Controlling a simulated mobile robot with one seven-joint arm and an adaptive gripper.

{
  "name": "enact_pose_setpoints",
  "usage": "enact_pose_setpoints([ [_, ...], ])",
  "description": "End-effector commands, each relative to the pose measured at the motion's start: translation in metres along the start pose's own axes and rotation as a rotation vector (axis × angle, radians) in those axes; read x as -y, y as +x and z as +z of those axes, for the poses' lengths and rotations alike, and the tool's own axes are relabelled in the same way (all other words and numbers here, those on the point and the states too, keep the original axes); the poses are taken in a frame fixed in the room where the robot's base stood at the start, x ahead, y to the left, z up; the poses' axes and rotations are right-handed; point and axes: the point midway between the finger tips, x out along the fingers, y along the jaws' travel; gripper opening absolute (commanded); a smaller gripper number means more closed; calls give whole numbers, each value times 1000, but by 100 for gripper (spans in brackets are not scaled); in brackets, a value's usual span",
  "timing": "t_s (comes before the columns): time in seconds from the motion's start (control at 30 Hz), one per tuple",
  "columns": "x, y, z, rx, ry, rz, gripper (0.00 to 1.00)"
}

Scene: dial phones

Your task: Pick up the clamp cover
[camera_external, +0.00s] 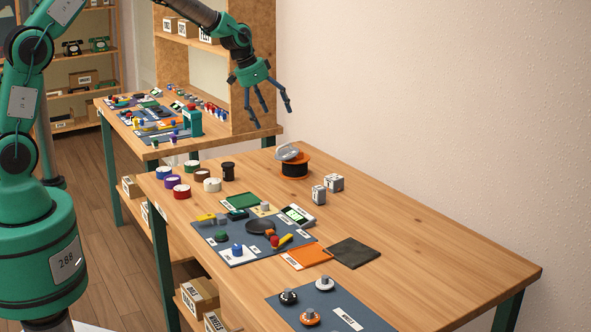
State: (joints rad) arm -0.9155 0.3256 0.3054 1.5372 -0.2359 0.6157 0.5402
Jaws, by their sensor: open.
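My gripper (271,117) is open and empty, its dark fingers pointing down in the air near the table's far end. It appears above and to the left of a black and orange round object (294,168). A smooth grey piece (287,152) rests tilted on top of that object; it may be the clamp cover, but I cannot tell for sure. No other thing in view is clearly the clamp cover. Small parts on the blue-grey mat (215,247) are too small to identify with certainty.
The wooden table (440,240) is clear at its right side. Two small white-grey boxes (326,190) stand right of the round object. Several coloured tape rolls (181,192) and a black jar (228,172) stand left. A second bench and wooden shelf (258,75) are behind.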

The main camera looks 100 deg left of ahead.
Motion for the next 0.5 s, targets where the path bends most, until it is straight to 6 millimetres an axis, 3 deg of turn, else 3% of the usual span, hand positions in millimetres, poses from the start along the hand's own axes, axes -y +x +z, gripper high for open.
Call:
enact_pose_setpoints([
  [0.13, 18, 14, 2, 1, -13, -5, 91],
  [0.5, 20, 15, 2, 1, -14, -6, 91],
])
